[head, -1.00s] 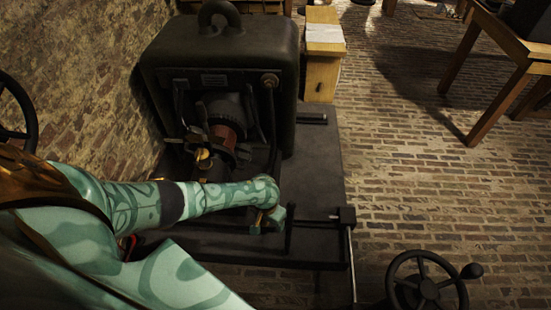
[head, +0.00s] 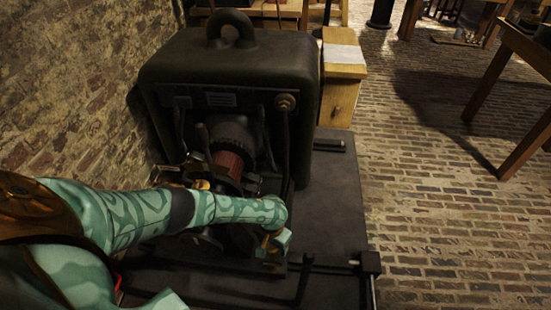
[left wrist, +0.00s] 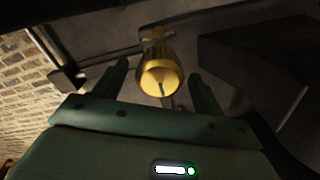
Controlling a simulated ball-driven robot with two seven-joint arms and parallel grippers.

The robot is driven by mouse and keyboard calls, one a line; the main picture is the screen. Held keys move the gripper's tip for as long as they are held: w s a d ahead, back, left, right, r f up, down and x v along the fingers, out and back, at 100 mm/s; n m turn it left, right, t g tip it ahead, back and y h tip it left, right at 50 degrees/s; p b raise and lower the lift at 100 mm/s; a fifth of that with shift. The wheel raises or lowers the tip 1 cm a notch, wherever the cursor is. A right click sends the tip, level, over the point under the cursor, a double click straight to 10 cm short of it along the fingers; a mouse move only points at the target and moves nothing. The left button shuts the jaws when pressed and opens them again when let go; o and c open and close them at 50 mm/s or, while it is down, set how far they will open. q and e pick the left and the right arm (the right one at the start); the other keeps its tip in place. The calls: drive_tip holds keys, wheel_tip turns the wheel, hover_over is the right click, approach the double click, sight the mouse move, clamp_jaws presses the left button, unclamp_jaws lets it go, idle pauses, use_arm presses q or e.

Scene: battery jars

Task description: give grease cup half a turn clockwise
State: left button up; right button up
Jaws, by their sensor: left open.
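The grease cup (left wrist: 160,76) is a small brass cup with a round end, seen in the left wrist view between my left gripper's two dark green fingers. My left gripper (left wrist: 159,69) is open, with a gap on each side of the cup. In the head view my left arm reaches across the machine, and the left gripper (head: 277,243) is small and partly hidden at its end. I cannot clearly make out the cup there. My right gripper is not in view.
A large dark machine (head: 235,75) with a top ring stands on a dark base plate (head: 335,200) by the brick wall. A wooden cabinet (head: 340,85) is behind it. Brick floor (head: 430,200) lies open to the right, with a wooden table (head: 520,95) beyond.

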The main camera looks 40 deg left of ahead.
use_arm(q)
drive_tip(key=shift+f, duration=0.4)
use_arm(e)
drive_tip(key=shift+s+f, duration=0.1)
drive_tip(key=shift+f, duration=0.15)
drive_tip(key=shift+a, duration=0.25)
use_arm(q)
drive_tip(key=c, duration=1)
drive_tip(key=shift+o, duration=0.2)
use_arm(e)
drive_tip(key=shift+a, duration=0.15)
use_arm(q)
drive_tip(key=shift+m, duration=0.3)
